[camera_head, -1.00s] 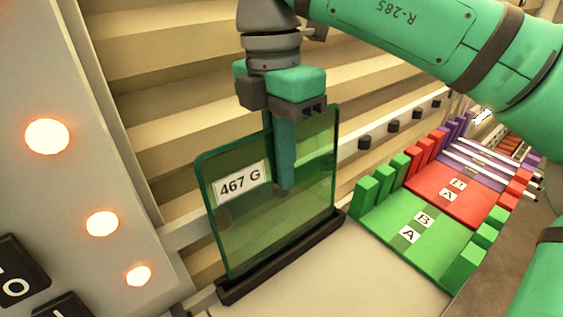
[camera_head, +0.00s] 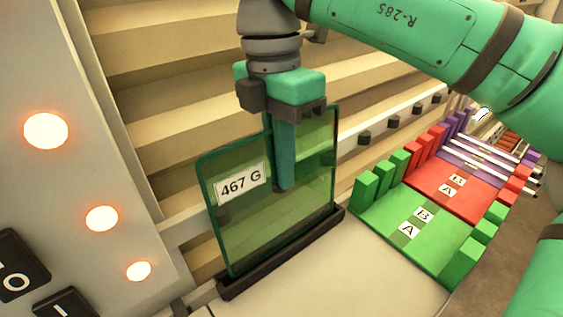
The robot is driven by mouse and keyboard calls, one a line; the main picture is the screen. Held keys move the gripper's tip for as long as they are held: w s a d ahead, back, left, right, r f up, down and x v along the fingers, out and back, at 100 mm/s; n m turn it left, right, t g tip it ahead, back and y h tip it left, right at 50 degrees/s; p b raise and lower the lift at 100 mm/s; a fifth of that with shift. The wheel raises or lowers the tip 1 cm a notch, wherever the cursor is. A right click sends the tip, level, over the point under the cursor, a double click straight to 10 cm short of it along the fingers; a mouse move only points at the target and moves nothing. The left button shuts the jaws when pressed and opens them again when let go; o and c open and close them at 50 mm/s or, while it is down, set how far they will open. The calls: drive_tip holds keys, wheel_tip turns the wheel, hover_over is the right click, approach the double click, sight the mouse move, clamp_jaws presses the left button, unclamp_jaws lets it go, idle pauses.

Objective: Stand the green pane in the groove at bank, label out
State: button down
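The green pane (camera_head: 240,220) is see-through and stands nearly upright, with a white label (camera_head: 240,182) reading 467 G facing the camera. My gripper (camera_head: 284,180) reaches down over its top edge, one finger in front of the pane and the other partly hidden behind it. It appears shut on the pane. The pane's lower edge meets a long dark grooved bar (camera_head: 285,254); how deep it sits in the groove is hidden.
A green slotted rack (camera_head: 440,249) marked A and B lies to the right, with a red rack (camera_head: 470,203) and a purple one beyond. A panel with glowing lamps (camera_head: 46,131) and dark buttons stands at left. Pale steps rise behind the pane. The pale surface before the bar is clear.

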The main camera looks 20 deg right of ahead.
drive_tip(key=shift+f, duration=0.15)
drive_tip(key=c, duration=1.9)
unclamp_jaws()
